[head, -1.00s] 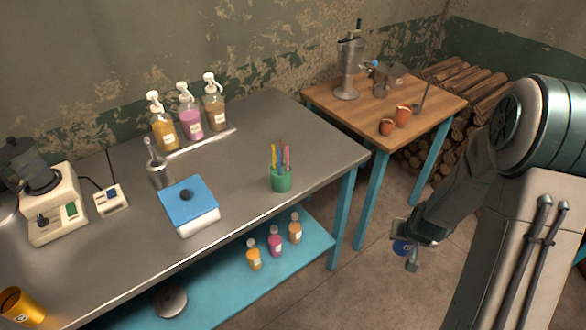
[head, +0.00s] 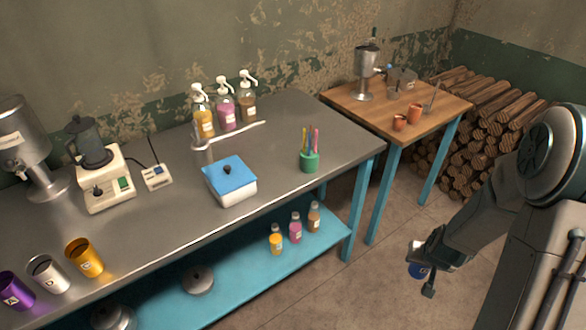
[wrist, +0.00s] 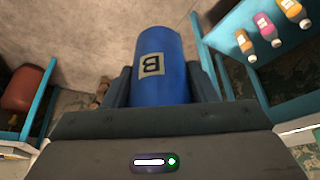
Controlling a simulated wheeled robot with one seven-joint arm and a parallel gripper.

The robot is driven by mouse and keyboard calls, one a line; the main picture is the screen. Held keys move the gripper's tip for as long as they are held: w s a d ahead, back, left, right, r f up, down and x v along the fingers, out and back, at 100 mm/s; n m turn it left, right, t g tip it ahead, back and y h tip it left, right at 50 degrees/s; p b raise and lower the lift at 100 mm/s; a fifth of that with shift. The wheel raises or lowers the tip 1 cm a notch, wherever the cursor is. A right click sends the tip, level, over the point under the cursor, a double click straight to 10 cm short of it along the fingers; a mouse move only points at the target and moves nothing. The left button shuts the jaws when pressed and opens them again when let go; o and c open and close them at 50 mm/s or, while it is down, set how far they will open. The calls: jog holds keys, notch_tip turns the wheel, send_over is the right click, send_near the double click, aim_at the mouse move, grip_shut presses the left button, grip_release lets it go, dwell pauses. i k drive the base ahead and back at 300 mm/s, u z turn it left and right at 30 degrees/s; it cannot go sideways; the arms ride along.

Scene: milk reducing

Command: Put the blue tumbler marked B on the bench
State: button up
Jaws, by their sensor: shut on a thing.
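The blue tumbler (wrist: 160,65) with a pale label marked B fills the middle of the wrist view, between the two fingers of my gripper (wrist: 162,88). My gripper is shut on it. In the head view my gripper (head: 425,268) is at the lower right, over the floor and to the right of the bench. Only a small part of the blue tumbler (head: 417,271) shows there below the fingers. The grey metal bench (head: 270,135) stands to the left on blue legs, with a blue lower shelf.
Purple (head: 15,291), white (head: 48,274) and yellow (head: 85,258) tumblers stand at the bench's front left. A blue-lidded box (head: 231,183), green pen cup (head: 309,161) and pump bottles (head: 227,112) stand on it. Bare bench top lies around the box. A wooden table (head: 440,108) stands behind right.

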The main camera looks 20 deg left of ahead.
aim_at(266, 164)
jog(key=u, duration=1.15)
